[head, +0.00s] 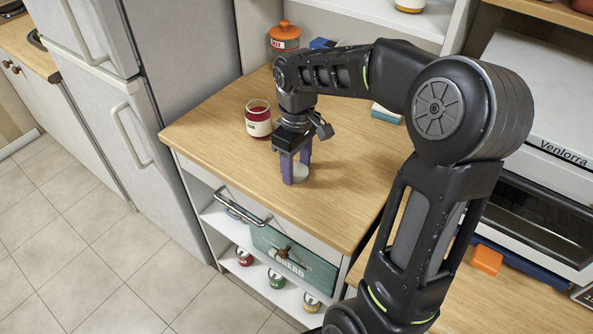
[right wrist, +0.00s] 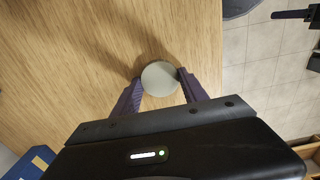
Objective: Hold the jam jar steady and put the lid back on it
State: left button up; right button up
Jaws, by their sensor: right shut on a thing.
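The jam jar (head: 258,122), red with a pale label, stands upright and open on the wooden counter, left of my right gripper in the head view. My right gripper (head: 296,172) points down near the counter's front edge. Its purple fingers are shut on the pale round lid (head: 301,173). In the right wrist view the lid (right wrist: 160,77) sits between the fingertips, flat and at or close to the counter surface; I cannot tell if it touches. The jar does not show in the right wrist view. My left gripper is not in the head view.
An orange-lidded canister (head: 284,40) stands at the back of the counter (head: 210,130). A blue-and-white item (head: 386,113) lies behind my right arm. The fridge (head: 185,60) borders the counter's left side. An oven (head: 530,215) is at the right. Counter around the jar is clear.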

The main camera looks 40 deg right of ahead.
aim_at(297, 171)
jog(key=c, duration=0.5)
jog(key=shift+r, duration=0.1)
jog(key=shift+c, duration=0.2)
notch_tip(297, 171, up, 10)
dwell(0.7)
